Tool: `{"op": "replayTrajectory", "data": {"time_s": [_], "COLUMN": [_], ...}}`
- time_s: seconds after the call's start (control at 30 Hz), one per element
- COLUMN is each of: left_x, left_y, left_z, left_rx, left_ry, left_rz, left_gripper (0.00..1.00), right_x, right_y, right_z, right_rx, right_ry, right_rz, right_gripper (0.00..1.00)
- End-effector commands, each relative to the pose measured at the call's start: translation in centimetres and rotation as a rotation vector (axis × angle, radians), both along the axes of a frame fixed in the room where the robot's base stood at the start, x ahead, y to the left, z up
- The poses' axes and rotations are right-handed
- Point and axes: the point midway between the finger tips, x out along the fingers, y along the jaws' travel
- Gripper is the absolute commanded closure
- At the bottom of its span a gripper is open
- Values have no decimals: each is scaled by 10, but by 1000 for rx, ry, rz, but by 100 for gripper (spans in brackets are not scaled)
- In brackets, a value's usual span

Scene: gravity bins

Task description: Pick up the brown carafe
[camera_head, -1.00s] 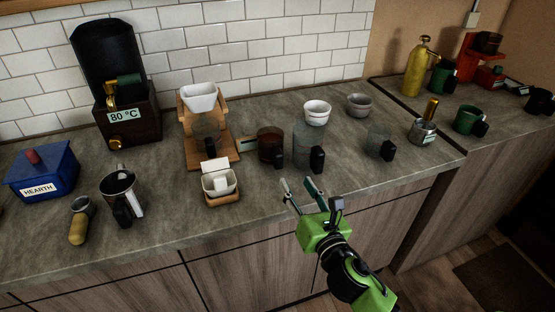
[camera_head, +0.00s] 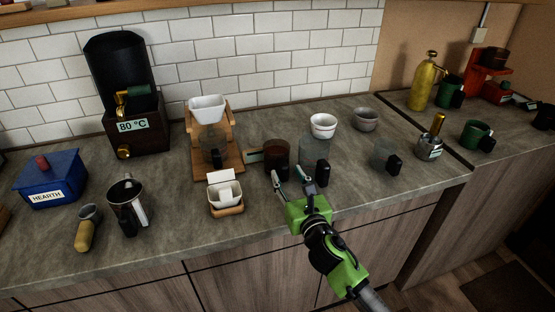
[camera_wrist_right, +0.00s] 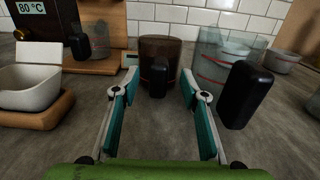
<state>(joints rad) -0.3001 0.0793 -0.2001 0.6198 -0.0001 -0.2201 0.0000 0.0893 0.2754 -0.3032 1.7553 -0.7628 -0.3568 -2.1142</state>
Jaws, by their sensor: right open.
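The brown carafe (camera_head: 277,154) is a dark brown, see-through vessel with a black handle, upright on the grey counter. In the right wrist view the brown carafe (camera_wrist_right: 161,52) stands just beyond the fingertips, with its handle facing me. My right gripper (camera_head: 291,185) is open and empty, low over the counter's front part and in front of the carafe. In the right wrist view its two teal-padded fingers (camera_wrist_right: 161,85) are spread, with the carafe's handle lined up between them and apart from them. My left gripper is not in view.
A clear carafe (camera_head: 314,153) with a black handle stands close to the right of the brown one. A wooden dripper stand (camera_head: 233,157) is to the left, with a small white container (camera_head: 225,194) in front. White (camera_head: 323,126) and grey bowls (camera_head: 366,119) stand behind.

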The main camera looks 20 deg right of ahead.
Motion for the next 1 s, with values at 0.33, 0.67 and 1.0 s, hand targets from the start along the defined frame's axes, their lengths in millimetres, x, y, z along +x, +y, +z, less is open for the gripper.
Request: {"op": "replayTrajectory", "data": {"time_s": [0.33, 0.67, 1.0], "left_x": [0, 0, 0], "left_y": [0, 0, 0], "left_z": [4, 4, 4], "left_rx": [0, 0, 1], "left_ry": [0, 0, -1], "left_rz": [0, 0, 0], "left_gripper": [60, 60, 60], "right_x": [37, 38, 38], "right_y": [3, 3, 3], "right_z": [-1, -1, 0], "right_rx": [2, 1, 1], "right_ry": [0, 0, -2], "right_rz": [-1, -1, 0], "right_gripper": [60, 88, 100]}}
